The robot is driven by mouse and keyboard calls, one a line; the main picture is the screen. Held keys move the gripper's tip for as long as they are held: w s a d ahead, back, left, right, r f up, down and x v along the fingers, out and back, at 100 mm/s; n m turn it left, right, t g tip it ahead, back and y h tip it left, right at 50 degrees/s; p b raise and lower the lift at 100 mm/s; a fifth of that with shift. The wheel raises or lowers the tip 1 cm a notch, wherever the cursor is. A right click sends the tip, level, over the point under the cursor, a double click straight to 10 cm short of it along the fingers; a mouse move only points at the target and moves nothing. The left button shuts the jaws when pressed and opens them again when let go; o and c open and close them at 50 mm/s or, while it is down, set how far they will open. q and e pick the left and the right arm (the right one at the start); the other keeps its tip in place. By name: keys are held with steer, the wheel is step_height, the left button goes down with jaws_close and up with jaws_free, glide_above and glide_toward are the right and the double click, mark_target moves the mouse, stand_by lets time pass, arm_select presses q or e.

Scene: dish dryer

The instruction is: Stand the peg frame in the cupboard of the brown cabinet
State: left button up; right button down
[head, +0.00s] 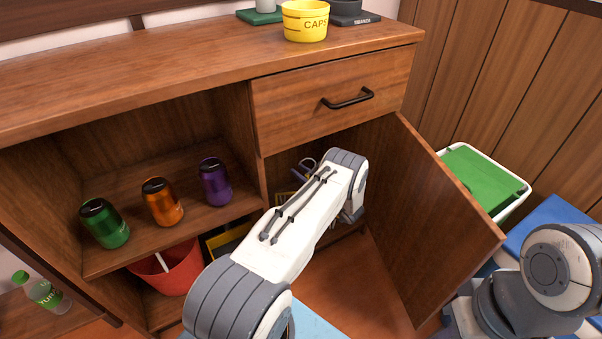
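The brown cabinet (200,65) fills the middle and left. Its cupboard door (440,220) stands wide open at the right, below the drawer. My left arm reaches into the cupboard, and its wrist covers most of the opening. My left gripper is largely hidden behind that wrist, so its fingers cannot be made out. A bit of a yellow slatted thing (284,197), possibly the peg frame, shows beside the arm inside the cupboard. A dark curved piece shows just above it; I cannot tell what it is. My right arm is at the lower right, its gripper out of view.
Green (104,223), orange (162,202) and purple (214,182) cans stand on the left shelf. A red bin (170,268) is below. A yellow cup (305,20) stands on top. A white-rimmed bin with a green lid (482,180) stands beyond the door.

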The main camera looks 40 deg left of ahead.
arm_select(q)
steer(key=shift+o, duration=0.2)
steer(key=shift+r, duration=0.1)
steer(key=shift+d+r, duration=0.1)
steer(key=s+d+p, duration=0.2)
steer(key=d+p, duration=0.1)
steer(key=d, duration=0.8)
steer(key=shift+s+d, duration=0.2)
steer(key=shift+d, duration=0.1)
